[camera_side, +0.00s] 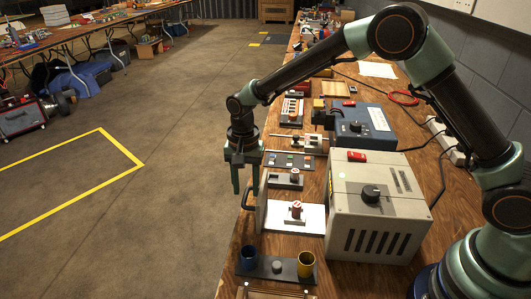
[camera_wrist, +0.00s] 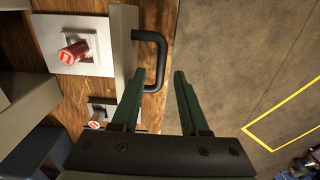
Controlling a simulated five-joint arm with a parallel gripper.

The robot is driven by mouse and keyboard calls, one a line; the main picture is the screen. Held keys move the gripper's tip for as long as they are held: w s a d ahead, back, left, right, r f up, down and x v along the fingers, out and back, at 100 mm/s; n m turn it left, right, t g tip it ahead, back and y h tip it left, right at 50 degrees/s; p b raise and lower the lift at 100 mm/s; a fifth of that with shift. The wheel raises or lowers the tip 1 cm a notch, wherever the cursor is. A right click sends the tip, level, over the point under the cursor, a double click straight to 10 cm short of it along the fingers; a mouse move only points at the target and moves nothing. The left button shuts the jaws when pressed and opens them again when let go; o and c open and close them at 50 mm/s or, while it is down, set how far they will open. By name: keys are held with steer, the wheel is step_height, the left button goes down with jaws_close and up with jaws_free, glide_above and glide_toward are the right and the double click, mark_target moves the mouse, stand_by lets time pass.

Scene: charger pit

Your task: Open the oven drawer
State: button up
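The oven is a beige box (camera_side: 382,205) with a black knob on the bench. A pale upright front panel (camera_side: 262,205) with a black bar handle (camera_side: 247,197) stands apart from the oven's body, over a white surface (camera_side: 312,221) bearing a red-capped piece (camera_side: 296,210). The panel (camera_wrist: 124,42), handle (camera_wrist: 162,62) and red piece (camera_wrist: 75,52) also show in the wrist view. My gripper (camera_side: 245,192) is open and empty, pointing down at the handle. In the wrist view the handle's bar appears between the fingertips (camera_wrist: 160,72); contact cannot be told.
A dark holder with blue (camera_side: 248,256) and yellow (camera_side: 306,263) cups sits in front of the oven. A blue box (camera_side: 360,124) and small switch panels (camera_side: 291,158) stand behind. Open floor (camera_side: 120,215) lies left of the bench.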

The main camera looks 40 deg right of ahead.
step_height(320, 180, up, 12)
stand_by(0.6)
steer(key=shift+r, duration=0.1)
steer(key=s+d+r+n+t, duration=0.3)
steer(key=s+d+r+n, duration=0.1)
steer(key=s+d+r, duration=0.45)
steer(key=s+d+f+n+t, duration=0.1)
steer(key=s+d+n+t, duration=0.1)
steer(key=s+d+n, duration=0.3)
steer(key=s+d, duration=0.2)
steer(key=s, duration=0.2)
steer(key=shift+s+f+t, duration=0.15)
steer(key=shift+s+t, duration=0.15)
